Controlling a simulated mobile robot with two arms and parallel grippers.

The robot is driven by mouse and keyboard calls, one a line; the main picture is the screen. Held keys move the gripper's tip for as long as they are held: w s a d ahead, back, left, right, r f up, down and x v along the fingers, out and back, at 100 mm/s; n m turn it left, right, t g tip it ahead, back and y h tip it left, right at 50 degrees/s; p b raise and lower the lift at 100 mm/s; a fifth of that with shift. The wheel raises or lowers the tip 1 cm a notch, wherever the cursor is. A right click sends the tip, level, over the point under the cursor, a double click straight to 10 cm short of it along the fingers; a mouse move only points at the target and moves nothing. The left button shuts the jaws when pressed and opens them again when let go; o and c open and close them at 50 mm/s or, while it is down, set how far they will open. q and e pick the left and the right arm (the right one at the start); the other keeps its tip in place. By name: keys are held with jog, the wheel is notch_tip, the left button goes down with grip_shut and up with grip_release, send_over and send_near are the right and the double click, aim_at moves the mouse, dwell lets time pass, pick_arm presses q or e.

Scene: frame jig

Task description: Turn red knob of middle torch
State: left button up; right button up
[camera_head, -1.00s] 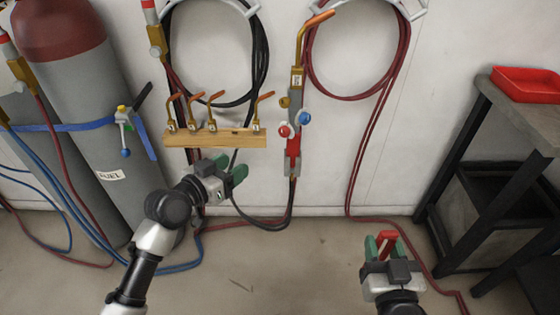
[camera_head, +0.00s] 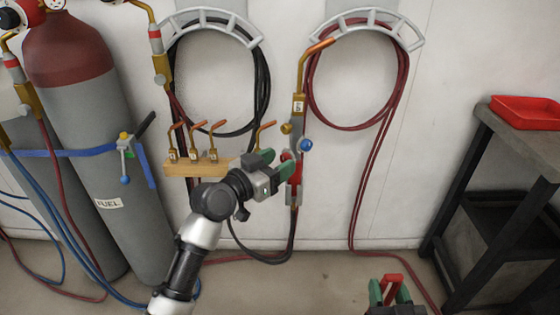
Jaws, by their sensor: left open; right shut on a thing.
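The torch (camera_head: 298,107) hangs upright against the wall, with a copper tip curving to the upper right and a red lower body. Its blue knob (camera_head: 306,145) shows on the right side. Its red knob (camera_head: 287,155) is on the left side, mostly hidden behind my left gripper's fingers. My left gripper (camera_head: 278,166) is open, with green fingertips at the red knob; I cannot tell whether they touch it. My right gripper (camera_head: 391,291) is low at the bottom edge, shut on a red handle-like piece (camera_head: 393,279).
A wooden rack (camera_head: 205,169) with several copper tips is on the wall behind my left arm. Gas cylinders (camera_head: 80,110) stand at left. Coiled hoses hang from wall brackets (camera_head: 375,17). A dark table (camera_head: 505,127) with a red tray (camera_head: 525,112) stands at right.

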pick_arm(q)
jog(key=shift+w+d, duration=0.35)
jog(key=shift+d, duration=0.05)
jog(key=c, duration=0.9)
pick_arm(e)
jog(key=shift+r, duration=0.15)
